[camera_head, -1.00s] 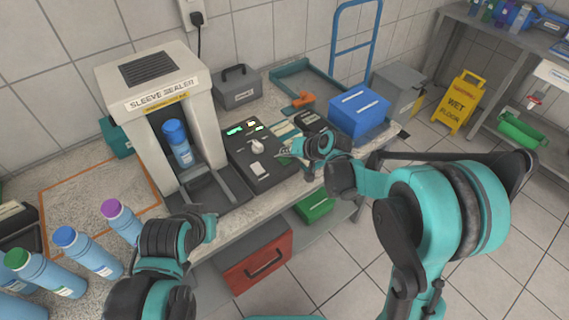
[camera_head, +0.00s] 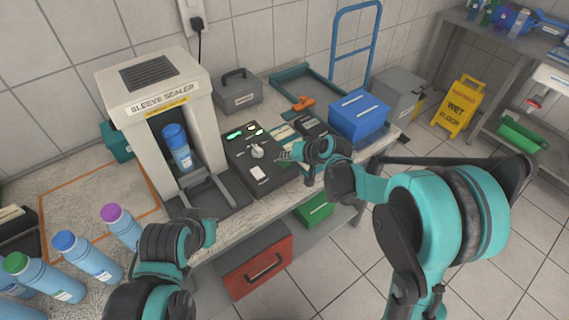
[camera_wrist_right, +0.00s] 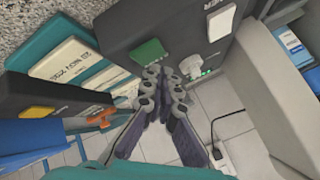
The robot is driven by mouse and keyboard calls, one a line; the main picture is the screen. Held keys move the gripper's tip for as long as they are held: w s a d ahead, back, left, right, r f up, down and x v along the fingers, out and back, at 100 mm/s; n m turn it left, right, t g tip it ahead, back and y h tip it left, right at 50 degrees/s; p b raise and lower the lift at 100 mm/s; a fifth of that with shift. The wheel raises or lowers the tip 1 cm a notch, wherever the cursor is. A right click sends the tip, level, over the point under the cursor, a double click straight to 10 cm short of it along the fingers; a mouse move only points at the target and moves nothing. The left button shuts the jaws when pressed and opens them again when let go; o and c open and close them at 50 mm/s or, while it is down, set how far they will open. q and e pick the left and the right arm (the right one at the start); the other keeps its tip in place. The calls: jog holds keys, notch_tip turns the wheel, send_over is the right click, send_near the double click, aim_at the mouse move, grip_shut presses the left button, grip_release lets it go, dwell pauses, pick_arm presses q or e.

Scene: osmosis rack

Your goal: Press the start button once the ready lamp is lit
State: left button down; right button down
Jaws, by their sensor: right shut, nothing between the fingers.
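The dark control panel (camera_head: 250,175) lies on the bench beside the sleeve sealer. A lit green lamp (camera_head: 235,134) glows at its back left; small green lights (camera_wrist_right: 205,72) also show in the right wrist view. I cannot read which is the ready lamp. A green button (camera_wrist_right: 148,52) stands on the panel in the right wrist view; in the head view my gripper seems to cover it. A white knob (camera_head: 257,152) is nearby. My right gripper (camera_wrist_right: 160,75) is shut and empty, beside the green button; contact is not clear.
The sleeve sealer (camera_head: 155,90) holds a blue-capped bottle (camera_head: 179,150). A blue box (camera_head: 359,114) and grey case (camera_head: 237,94) stand on the bench near the panel. Several bottles stand at the lower left. An orange-handled tool (camera_head: 302,104) lies behind.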

aim_at(286, 165)
jog(key=shift+f, duration=0.1)
dwell(0.3)
jog(key=shift+f+b, duration=0.35)
jog(key=shift+b, duration=0.05)
jog(key=shift+f+b, duration=0.35)
jog(key=shift+f, duration=0.05)
dwell(0.5)
jog(key=shift+r, duration=0.15)
jog(key=shift+r+p, duration=0.6)
jog(key=shift+r, duration=0.15)
jog(key=shift+r+p, duration=1.85)
jog(key=shift+r, duration=0.65)
